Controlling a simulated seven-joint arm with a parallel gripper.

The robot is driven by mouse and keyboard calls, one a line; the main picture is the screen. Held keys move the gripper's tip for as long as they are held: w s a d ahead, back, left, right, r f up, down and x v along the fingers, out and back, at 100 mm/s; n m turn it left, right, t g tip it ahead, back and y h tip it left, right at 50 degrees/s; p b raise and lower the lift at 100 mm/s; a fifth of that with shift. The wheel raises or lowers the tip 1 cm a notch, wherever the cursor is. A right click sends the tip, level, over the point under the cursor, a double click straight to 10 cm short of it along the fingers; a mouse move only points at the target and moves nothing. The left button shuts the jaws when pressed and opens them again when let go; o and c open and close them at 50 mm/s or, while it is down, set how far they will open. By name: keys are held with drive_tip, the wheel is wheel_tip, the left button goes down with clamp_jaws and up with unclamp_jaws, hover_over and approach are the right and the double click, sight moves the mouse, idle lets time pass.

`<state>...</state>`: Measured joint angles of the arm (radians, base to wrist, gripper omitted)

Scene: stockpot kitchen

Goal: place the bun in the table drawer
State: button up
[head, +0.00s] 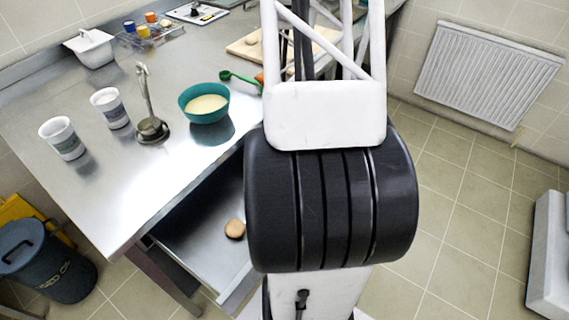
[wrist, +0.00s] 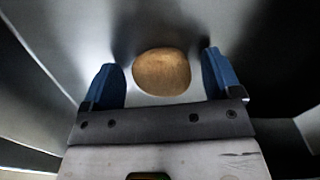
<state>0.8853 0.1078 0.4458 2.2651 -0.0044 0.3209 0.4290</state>
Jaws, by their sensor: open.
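The bun (head: 235,229) is round and tan and appears to lie on the floor of the open table drawer (head: 192,238), under the steel table. In the wrist view the bun (wrist: 162,72) shows against grey metal, just ahead of my gripper (wrist: 159,60). The two blue fingers are spread apart, one on each side of the bun in the picture, with visible gaps. The gripper is open and holds nothing. In the head view the gripper is hidden, and my arm covers the right part of the drawer.
On the steel table (head: 178,165) stand two white cups (head: 62,138) (head: 110,108), a ladle on a stand (head: 150,125) and a teal bowl (head: 205,103). A cutting board (head: 245,47) lies farther back. A dark bin (head: 48,262) stands at the lower left.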

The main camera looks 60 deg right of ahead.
wheel_tip(320, 180, up, 12)
idle(0.9)
idle(0.7)
drive_tip(key=shift+a+r, duration=0.1)
drive_tip(key=w+a+r+n+t, duration=0.1)
drive_tip(key=w+a+r+n, duration=0.25)
drive_tip(key=a+r, duration=0.5)
drive_tip(key=w+a+r+n, duration=0.35)
drive_tip(key=a+r, duration=0.25)
drive_tip(key=a, duration=0.5)
drive_tip(key=s+a+r+n, duration=0.4)
drive_tip(key=a+r, duration=0.1)
drive_tip(key=a, duration=0.4)
drive_tip(key=s+a+r+n+t, duration=0.1)
drive_tip(key=s+a+r+n, duration=0.2)
drive_tip(key=a, duration=0.6)
wheel_tip(320, 180, up, 2)
drive_tip(key=shift+s+a+r+n+t, duration=0.2)
drive_tip(key=shift+s+a+n+t, duration=0.15)
drive_tip(key=shift+s, duration=0.75)
